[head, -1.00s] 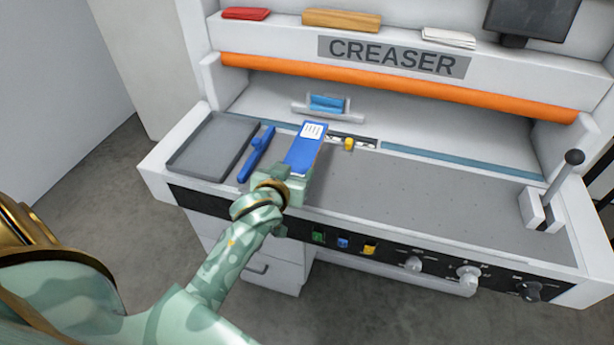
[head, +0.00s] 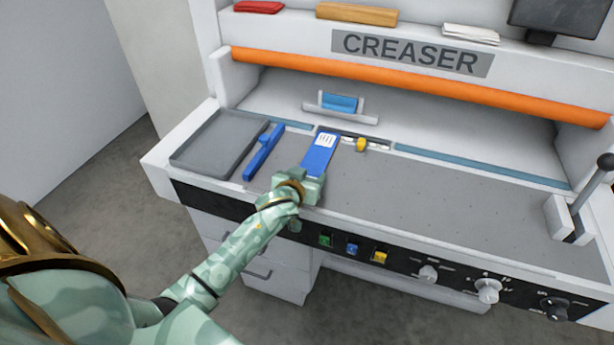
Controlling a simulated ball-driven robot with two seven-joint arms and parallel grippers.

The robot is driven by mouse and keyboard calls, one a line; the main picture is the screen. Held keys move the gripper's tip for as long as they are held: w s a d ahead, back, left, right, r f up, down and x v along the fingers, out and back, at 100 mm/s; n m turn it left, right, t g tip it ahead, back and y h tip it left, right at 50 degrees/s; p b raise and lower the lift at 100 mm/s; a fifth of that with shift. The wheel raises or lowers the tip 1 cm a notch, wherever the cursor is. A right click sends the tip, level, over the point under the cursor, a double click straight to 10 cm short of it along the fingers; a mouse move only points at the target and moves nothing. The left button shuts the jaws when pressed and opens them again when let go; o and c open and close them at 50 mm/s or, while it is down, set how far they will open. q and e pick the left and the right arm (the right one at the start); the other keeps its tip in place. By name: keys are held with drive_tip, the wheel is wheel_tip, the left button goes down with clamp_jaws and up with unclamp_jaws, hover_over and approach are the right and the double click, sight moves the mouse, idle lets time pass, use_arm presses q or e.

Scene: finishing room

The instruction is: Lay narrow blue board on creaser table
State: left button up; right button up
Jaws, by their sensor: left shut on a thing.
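The narrow blue board (head: 319,160) has a white label at its far end. It appears to lie on or just above the grey creaser table (head: 430,195), left of the yellow knob; I cannot tell whether it touches the surface. My left gripper (head: 313,180) is shut on the board's near end, at the table's front edge. The gripper and wrist hide that end. My right gripper is not in the head view.
A grey tray (head: 220,143) and a blue bar-shaped tool (head: 263,153) lie left of the board. A yellow knob (head: 361,145) stands close to its right. A lever (head: 580,200) rises at the far right. The table between is clear.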

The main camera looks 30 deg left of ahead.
use_arm(q)
drive_tip(key=o, duration=0.6)
drive_tip(key=shift+f, duration=0.15)
drive_tip(key=o, duration=0.4)
drive_tip(key=shift+s+r, duration=0.1)
drive_tip(key=shift+r, duration=0.2)
drive_tip(key=p+v, duration=0.3)
drive_tip(key=v, duration=0.9)
